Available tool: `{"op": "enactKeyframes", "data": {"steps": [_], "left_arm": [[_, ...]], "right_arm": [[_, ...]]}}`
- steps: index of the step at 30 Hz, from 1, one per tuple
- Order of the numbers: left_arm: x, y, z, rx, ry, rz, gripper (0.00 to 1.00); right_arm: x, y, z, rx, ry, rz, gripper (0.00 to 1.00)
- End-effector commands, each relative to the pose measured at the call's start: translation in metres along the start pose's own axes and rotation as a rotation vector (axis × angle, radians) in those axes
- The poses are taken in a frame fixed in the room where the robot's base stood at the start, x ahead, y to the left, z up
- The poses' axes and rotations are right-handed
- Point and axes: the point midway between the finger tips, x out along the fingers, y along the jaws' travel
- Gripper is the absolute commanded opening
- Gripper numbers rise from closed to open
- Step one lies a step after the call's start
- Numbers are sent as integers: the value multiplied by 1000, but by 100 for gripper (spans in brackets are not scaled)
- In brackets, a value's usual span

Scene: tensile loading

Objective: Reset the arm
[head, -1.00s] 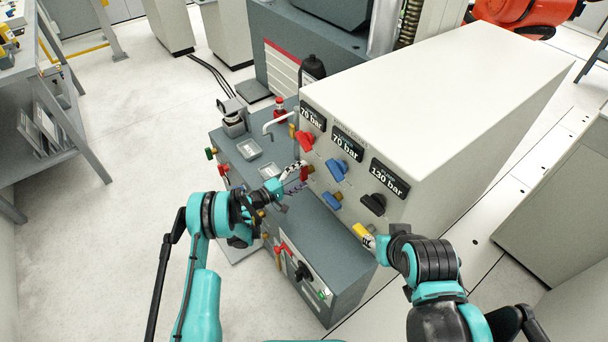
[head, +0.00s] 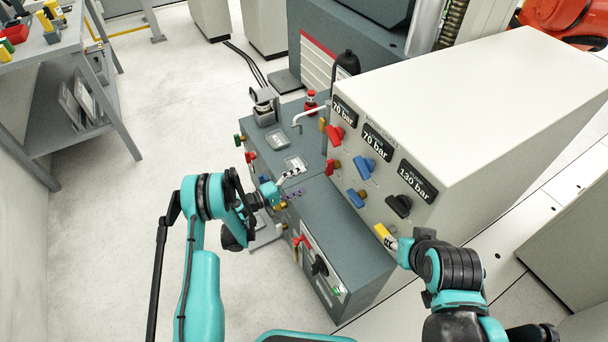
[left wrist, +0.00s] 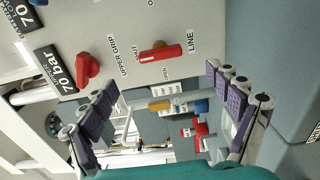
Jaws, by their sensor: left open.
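My left gripper (head: 284,190) is open and empty. It is in front of the grey bench, left of the control panel and apart from the red lower valve (head: 333,166). In the left wrist view its purple-padded fingers (left wrist: 165,105) are spread wide, with the panel's red line lever (left wrist: 160,53) seen beyond them. My right arm reaches in from the lower right. Its hand (head: 405,248) is beside a yellow part (head: 385,236) below the black knob (head: 398,205). Its fingers cannot be made out, and I cannot tell whether it touches the yellow part.
The white control cabinet (head: 500,100) has pressure displays and red, blue and black knobs. The grey bench (head: 345,225) has trays and a small fixture (head: 265,105) on top. A grey shelf table (head: 60,60) stands at the left. The floor between is clear.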

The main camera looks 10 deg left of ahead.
Motion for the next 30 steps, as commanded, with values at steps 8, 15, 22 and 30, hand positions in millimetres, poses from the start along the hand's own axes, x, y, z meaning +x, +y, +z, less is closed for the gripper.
{"op": "enactKeyframes", "data": {"steps": [8,15,22,30], "left_arm": [[1,3,-1,3,0,-7,90],[14,56,-7,72,-1,-153,90],[10,126,9,193,0,-377,90],[-31,194,56,353,2,-626,90]], "right_arm": [[0,0,0,0,0,0,40],[0,0,0,0,0,0,40],[0,0,0,0,0,0,40],[0,0,0,0,0,0,40]]}}
